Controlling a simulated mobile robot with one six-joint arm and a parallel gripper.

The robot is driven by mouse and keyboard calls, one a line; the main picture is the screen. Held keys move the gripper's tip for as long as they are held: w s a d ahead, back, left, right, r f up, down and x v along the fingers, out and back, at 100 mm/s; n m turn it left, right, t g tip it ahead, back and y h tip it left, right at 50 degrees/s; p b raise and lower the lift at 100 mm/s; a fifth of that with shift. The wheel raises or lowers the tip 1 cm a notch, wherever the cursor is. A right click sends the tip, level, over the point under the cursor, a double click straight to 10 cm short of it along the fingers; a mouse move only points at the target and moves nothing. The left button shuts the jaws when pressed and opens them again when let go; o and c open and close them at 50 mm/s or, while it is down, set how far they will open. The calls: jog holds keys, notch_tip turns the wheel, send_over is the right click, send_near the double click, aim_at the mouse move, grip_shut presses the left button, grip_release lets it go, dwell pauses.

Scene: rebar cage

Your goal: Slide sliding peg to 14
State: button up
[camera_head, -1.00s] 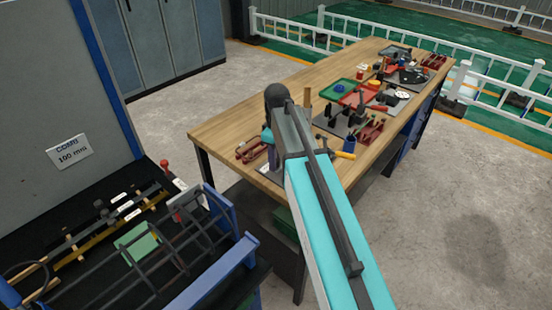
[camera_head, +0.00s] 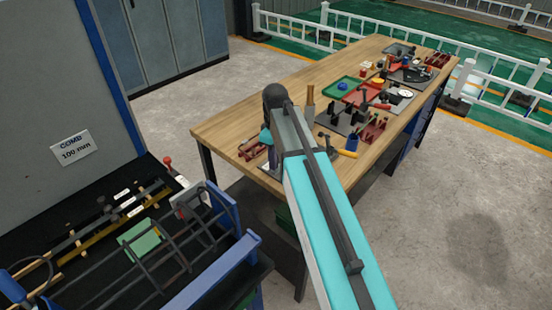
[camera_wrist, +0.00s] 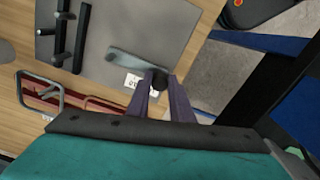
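A dark round peg (camera_wrist: 159,80), which looks like the sliding peg, stands at the end of a pale grey metal strip (camera_wrist: 130,60) on a grey plate (camera_wrist: 185,28) in the wrist view. My gripper (camera_wrist: 161,82) has its two purple fingers on either side of the peg, with their tips close against it, and appears shut on it. A small white label (camera_wrist: 132,81) reading 10, upside down, lies beside the strip; no mark reading 14 is legible.
Trays and tools fill the bench's far part. A rebar cage (camera_head: 165,245) sits in a blue-framed fixture at left. Bare floor lies right.

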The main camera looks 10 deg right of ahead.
jog(key=o, duration=0.4)
jog(key=shift+r, duration=0.2)
notch_tip(320, 180, up, 13)
jog(key=b, duration=0.2)
jog(key=shift+r+b, duration=0.2)
jog(key=shift+b, duration=0.2)
dwell(0.3)
jog(key=shift+r, duration=0.15)
